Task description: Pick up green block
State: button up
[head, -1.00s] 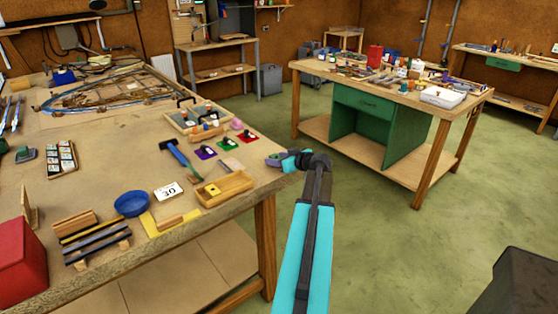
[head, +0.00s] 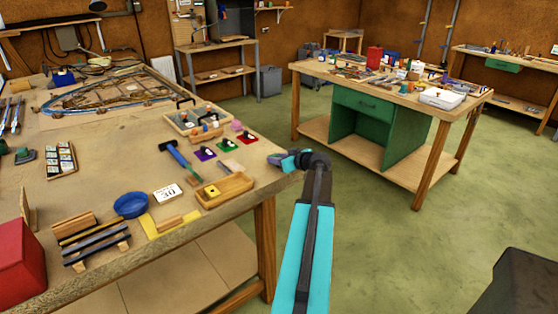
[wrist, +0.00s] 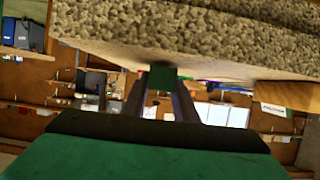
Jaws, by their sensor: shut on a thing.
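A small dark green block (wrist: 163,77) shows between the fingertips in the wrist view. My gripper (wrist: 160,85) is shut on it, one dark finger on either side. In the head view my gripper (head: 277,160) is small, at the right edge of the left workbench (head: 110,180). The block cannot be made out there. In the wrist view the bench's speckled edge (wrist: 200,30) fills the top, close to the block; I cannot tell whether they touch.
A wooden tray (head: 225,190) and purple, red and green squares (head: 227,146) with small items lie left of my gripper. A blue bowl (head: 130,205) and a hammer (head: 182,158) are further left. Another bench (head: 390,100) stands across open floor.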

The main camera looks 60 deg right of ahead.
jog(key=shift+r+b, duration=0.5)
jog(key=shift+r, duration=0.85)
jog(key=s+d+r+b, duration=0.1)
jog(key=s+d+b, duration=0.1)
jog(key=s, duration=0.5)
jog(key=s+d+b, duration=0.1)
jog(key=s+d, duration=0.1)
jog(key=s, duration=0.6)
jog(key=shift+s+d+r+b, duration=0.2)
jog(key=shift+d+r+b, duration=0.1)
jog(key=shift+r+b, duration=0.1)
jog(key=shift+w, duration=0.1)
